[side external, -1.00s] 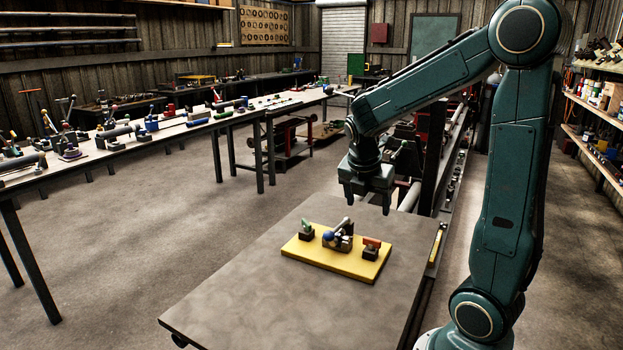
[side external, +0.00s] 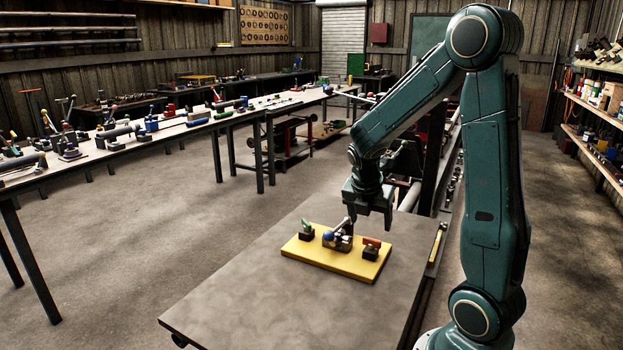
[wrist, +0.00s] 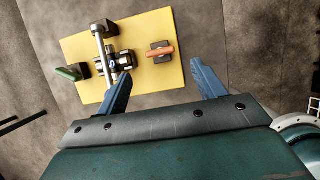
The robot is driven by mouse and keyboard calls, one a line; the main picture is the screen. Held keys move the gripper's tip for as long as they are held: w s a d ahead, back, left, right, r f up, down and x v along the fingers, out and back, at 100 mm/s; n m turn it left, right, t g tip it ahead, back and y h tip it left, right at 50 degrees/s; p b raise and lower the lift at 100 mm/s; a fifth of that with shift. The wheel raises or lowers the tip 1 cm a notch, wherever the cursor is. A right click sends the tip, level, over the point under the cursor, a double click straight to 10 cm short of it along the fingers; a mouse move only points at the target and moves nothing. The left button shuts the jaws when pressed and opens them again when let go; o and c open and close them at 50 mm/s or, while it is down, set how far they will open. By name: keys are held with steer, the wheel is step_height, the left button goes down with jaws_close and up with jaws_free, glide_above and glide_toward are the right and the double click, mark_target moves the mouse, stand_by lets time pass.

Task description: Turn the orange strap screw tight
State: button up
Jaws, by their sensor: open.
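The orange strap screw (side external: 372,242) sits on a small dark block at the right end of the yellow board (side external: 340,262). In the wrist view the orange screw (wrist: 160,52) lies as a slanted bar on its block, right of the board's middle. My gripper (side external: 370,222) is open and empty, above the back edge of the board. In the wrist view its two blue fingers (wrist: 160,78) are spread wide apart, and the orange screw shows between and beyond them. Neither finger touches the screw.
A clamp with a metal shaft and a blue knob (side external: 328,238) stands mid-board. A green handle (side external: 306,226) on a dark block is at the board's left end.

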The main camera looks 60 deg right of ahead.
mark_target(372, 240)
steer(key=shift+x, duration=3.85)
steer(key=c, duration=1)
